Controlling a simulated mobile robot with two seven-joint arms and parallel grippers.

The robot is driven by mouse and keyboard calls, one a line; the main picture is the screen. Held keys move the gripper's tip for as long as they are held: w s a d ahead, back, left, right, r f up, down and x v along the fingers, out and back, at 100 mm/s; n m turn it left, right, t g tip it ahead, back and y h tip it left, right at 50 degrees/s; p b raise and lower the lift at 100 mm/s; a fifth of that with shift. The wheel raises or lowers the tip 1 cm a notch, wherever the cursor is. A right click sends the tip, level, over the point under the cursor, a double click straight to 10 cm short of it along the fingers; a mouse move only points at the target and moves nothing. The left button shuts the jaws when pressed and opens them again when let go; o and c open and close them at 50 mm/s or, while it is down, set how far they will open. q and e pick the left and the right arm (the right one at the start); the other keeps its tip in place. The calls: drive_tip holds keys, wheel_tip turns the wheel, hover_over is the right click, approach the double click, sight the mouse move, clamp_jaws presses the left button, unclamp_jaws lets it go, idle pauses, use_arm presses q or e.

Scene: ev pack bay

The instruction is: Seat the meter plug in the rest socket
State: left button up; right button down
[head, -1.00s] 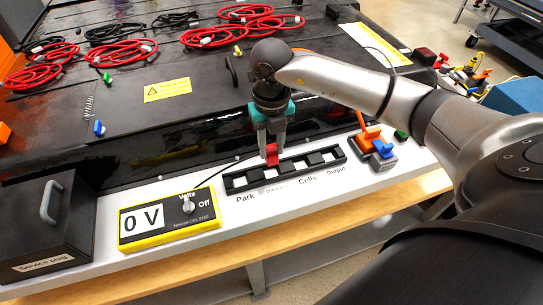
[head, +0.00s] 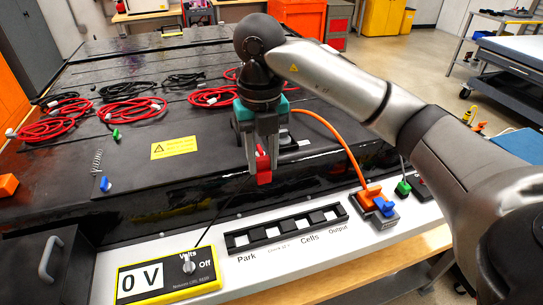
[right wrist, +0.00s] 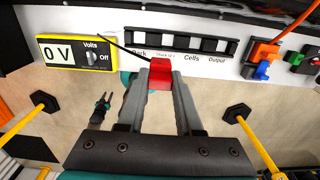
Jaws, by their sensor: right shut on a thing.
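My right gripper (head: 263,172) is shut on the red meter plug (head: 264,166). It holds the plug up in the air, clear of the socket strip. In the right wrist view the plug (right wrist: 160,74) sits between the fingertips, and a thin dark lead runs from it toward the meter. The black socket strip (head: 228,242) lies on the white ledge below, with several openings and the labels Park, Cells and Output; one label is too small to read. The yellow meter (head: 168,274) reads 0 V, its knob by Off. I do not see my left gripper in the head view.
An orange-and-blue connector (head: 377,203) with an orange cable stands right of the strip, near a green plug (head: 403,188). A dark box with a handle (head: 45,265) stands at the left. Red cable coils (head: 135,110) lie on the black pack behind.

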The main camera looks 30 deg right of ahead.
drive_tip(key=a, duration=0.2)
drive_tip(key=w+a+p, duration=0.1)
drive_tip(key=a, duration=0.2)
drive_tip(key=shift+w+a, duration=0.2)
drive_tip(key=shift+a, duration=0.1)
drive_tip(key=shift+f+b, duration=6.8)
drive_tip(key=shift+f, duration=1.95)
drive_tip(key=shift+f+b, duration=0.95)
drive_tip(key=shift+f, duration=0.3)
drive_tip(key=c, duration=0.5)
unclamp_jaws()
